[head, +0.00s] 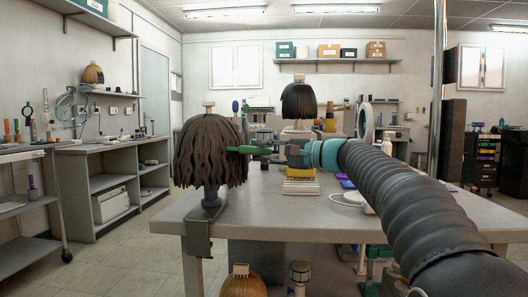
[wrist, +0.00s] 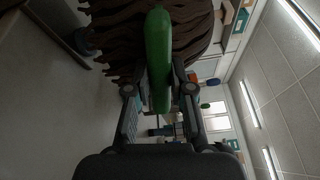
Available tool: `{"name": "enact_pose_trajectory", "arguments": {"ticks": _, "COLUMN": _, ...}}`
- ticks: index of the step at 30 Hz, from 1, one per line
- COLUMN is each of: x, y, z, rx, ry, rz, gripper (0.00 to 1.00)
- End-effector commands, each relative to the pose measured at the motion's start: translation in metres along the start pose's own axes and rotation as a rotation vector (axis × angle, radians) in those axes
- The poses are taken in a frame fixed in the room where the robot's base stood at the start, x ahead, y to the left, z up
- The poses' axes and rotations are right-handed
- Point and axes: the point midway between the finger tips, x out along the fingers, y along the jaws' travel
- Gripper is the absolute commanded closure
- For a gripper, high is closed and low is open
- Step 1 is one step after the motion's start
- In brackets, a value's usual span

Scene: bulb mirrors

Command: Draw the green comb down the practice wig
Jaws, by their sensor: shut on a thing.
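The practice wig (head: 210,150) has dark brown, rope-like strands and sits on a stand clamped to the table's left front corner. It also fills the upper part of the wrist view (wrist: 115,45). My gripper (head: 272,151) is to the right of the wig, about level with its middle. It is shut on the green comb (head: 243,150), which also shows between the fingers (wrist: 180,88) in the wrist view (wrist: 158,60). The comb's far end reaches the wig's right side. I cannot tell whether its teeth are in the hair.
The grey table (head: 330,222) carries a second, black wig (head: 299,102) at the back and a round mirror (head: 365,121) behind my arm. The table's front left surface is clear. Shelves (head: 100,158) stand at the left wall.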

Motion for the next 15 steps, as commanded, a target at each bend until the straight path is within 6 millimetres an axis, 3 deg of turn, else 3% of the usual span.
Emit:
{"name": "enact_pose_trajectory", "arguments": {"ticks": 5, "x": -0.005, "y": 0.015, "z": -0.0029, "rx": 0.001, "ry": 0.001, "rz": 0.001, "gripper": 1.0}}
{"name": "enact_pose_trajectory", "arguments": {"ticks": 15, "x": -0.0066, "y": 0.0136, "z": -0.003, "rx": 0.0, "ry": 0.002, "rz": 0.0, "gripper": 1.0}}
